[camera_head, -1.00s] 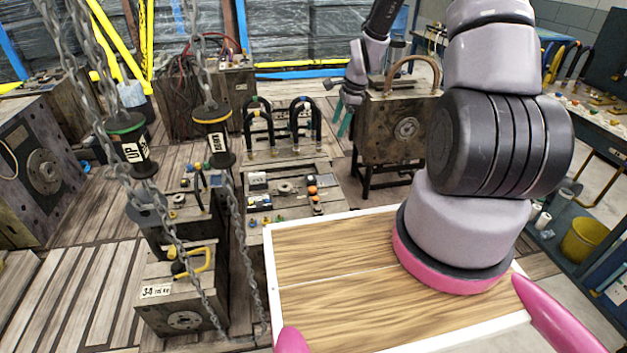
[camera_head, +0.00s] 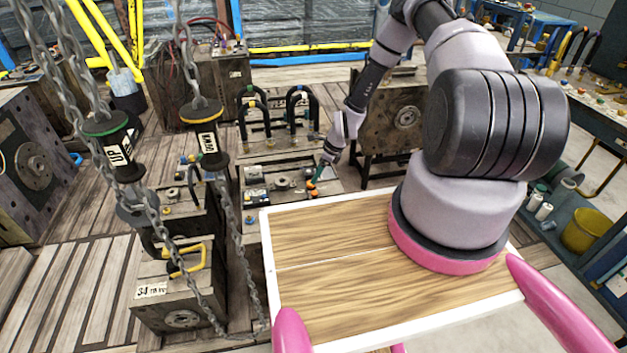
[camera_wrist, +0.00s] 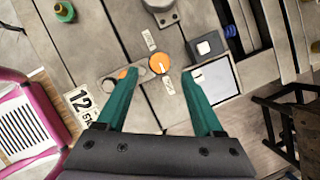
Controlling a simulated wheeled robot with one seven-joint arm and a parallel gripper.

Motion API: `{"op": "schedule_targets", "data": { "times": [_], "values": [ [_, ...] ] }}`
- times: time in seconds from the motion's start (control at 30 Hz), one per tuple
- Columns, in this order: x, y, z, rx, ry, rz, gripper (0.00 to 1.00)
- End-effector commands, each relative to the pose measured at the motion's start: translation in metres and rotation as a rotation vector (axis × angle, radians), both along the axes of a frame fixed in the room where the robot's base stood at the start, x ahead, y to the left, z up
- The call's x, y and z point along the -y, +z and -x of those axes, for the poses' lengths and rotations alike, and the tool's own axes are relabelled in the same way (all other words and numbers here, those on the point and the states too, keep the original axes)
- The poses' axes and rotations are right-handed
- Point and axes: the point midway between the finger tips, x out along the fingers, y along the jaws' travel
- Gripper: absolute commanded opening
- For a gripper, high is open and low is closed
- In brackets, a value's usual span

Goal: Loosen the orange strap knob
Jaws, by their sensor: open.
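In the wrist view a round orange knob (camera_wrist: 159,63) with a pale pointer mark sits on a grey panel, with a small white label above it and another below it. A second orange part (camera_wrist: 123,73) sits on a metal plate to its left, partly hidden by my left finger. My gripper (camera_wrist: 163,74) is open, with its teal fingers on either side of the round knob and apart from it. I cannot tell how far above the panel the fingertips are.
A grey block (camera_wrist: 208,46) and a pale framed plate (camera_wrist: 217,79) lie just right of the knob in the wrist view. A green knob (camera_wrist: 65,12) is at upper left. In the head view, black arched handles (camera_head: 302,112) stand behind the bench and chains (camera_head: 240,240) hang at left.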

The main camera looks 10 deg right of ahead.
Motion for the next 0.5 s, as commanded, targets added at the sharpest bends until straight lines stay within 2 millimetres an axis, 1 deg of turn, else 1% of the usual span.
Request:
{"op": "schedule_targets", "data": {
  "times": [0.03, 0.2, 0.33, 0.5],
  "values": [
    [-0.004, -0.01, -0.001, 0.0, 0.001, 0.0, 0.69],
    [-0.011, -0.03, -0.006, 0.0, 0.001, 0.0, 0.69],
    [-0.014, -0.038, -0.007, 0.0, 0.001, 0.0, 0.69],
    [-0.014, -0.039, -0.008, 0.001, 0.001, 0.001, 0.69]
  ]
}}
